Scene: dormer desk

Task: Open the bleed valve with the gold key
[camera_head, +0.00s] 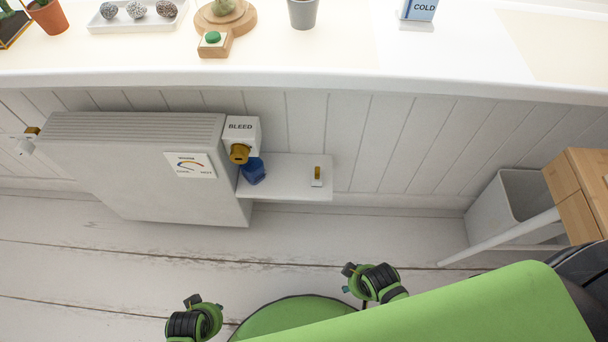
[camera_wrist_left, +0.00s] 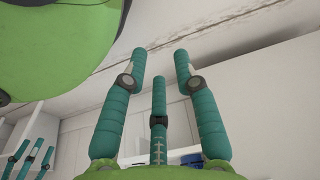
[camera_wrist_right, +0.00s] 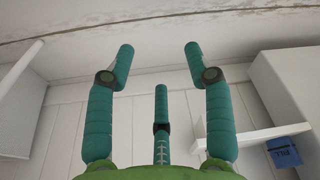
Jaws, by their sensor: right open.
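The bleed valve (camera_head: 239,153) is a gold knob on the front of a white box (camera_head: 241,133) marked BLEED, at the radiator's right end. The gold key (camera_head: 317,173) stands on a small white mount on the shelf (camera_head: 285,185), right of the valve. A blue cup (camera_head: 252,171) is just below the valve; it also shows in the right wrist view (camera_wrist_right: 285,152). My left gripper (camera_wrist_left: 160,54) and right gripper (camera_wrist_right: 159,48) are open and empty, their fingers spread. In the head view both wrists are low in front, well away from key and valve; their fingers are largely hidden.
The white radiator (camera_head: 130,165) stands left, with a gauge label (camera_head: 189,165). The desk top (camera_head: 350,50) overhangs the wall above the shelf. A grey bin (camera_head: 510,200) and wooden drawers (camera_head: 580,190) are at right. The floor before the shelf is clear.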

